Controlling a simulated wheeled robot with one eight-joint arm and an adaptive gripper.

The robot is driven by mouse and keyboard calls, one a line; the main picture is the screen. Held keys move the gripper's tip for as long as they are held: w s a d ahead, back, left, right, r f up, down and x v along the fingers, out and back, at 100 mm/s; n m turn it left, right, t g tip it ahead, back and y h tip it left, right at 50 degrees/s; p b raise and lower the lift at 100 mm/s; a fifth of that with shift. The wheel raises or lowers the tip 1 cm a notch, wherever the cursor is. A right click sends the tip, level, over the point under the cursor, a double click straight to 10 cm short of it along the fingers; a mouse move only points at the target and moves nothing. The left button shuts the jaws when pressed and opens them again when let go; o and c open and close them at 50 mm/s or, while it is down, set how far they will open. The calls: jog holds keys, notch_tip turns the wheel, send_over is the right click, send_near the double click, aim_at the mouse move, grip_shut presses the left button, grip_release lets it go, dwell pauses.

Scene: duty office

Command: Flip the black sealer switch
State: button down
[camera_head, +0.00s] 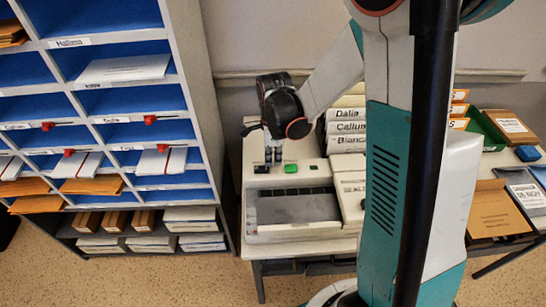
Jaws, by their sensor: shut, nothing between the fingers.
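The cream sealer (257,220) stands on the table, left of my arm, with a dark panel on its front. A small black switch (262,169) sits at the left of its top strip, beside a green button (291,168). My gripper (273,161) points down just above and behind the switch, slightly to its right. Its fingers are shut with nothing between them. Whether the fingertips touch the switch or the sealer's top I cannot tell. Which way the switch is set is too small to tell.
A blue-lined pigeonhole shelf (194,60) with envelopes stands close on the left. Labelled white boxes (347,128) stand right of my gripper. My arm column hides part of the table. Envelopes (497,208) and a green tray (486,128) lie at the right.

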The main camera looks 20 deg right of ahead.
jog(key=shift+d+f+y+b, duration=0.15)
jog(key=shift+f+y+b, duration=0.15)
jog(key=shift+f+y, duration=0.15)
jog(key=shift+r, duration=0.1)
jog(key=shift+r+p, duration=0.6)
jog(key=shift+r, duration=0.2)
notch_tip(320, 180, up, 14)
jog(key=d+p, duration=0.2)
jog(key=p, duration=0.3)
jog(key=shift+s+d+f+p, duration=0.15)
jog(key=shift+s+d+p, duration=0.1)
jog(key=shift+s+p, duration=0.15)
